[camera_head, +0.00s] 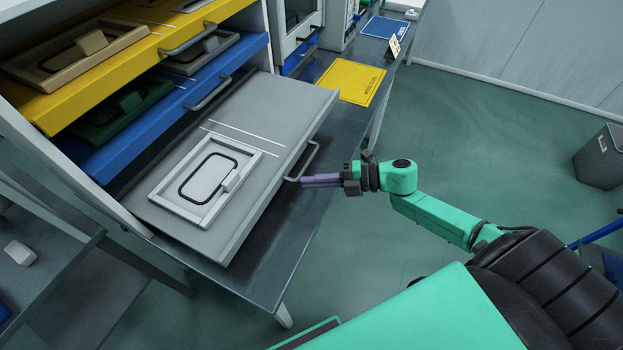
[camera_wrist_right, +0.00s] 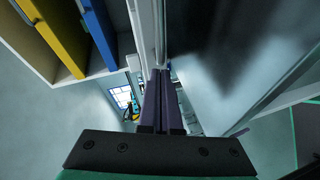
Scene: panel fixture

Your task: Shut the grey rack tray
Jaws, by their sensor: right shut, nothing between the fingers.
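The grey rack tray (camera_head: 253,110) is pulled out from the rack, below the blue and yellow trays, in the head view. A light grey framed panel (camera_head: 207,182) lies on it. Its bar handle (camera_head: 309,160) is on the front edge. My right gripper (camera_head: 306,181) is shut and empty, its purple fingers pointing at the tray front by the lower end of the handle. I cannot tell whether they touch it. In the right wrist view the shut fingers (camera_wrist_right: 161,100) point ahead along a pale surface. My left gripper is not in view.
The blue tray (camera_head: 150,128) and yellow tray (camera_head: 60,103) above are also partly out, with parts on them. A dark bench (camera_head: 285,245) runs under the grey tray. A yellow mat (camera_head: 350,82) lies on the bench beyond. Open floor is at the right.

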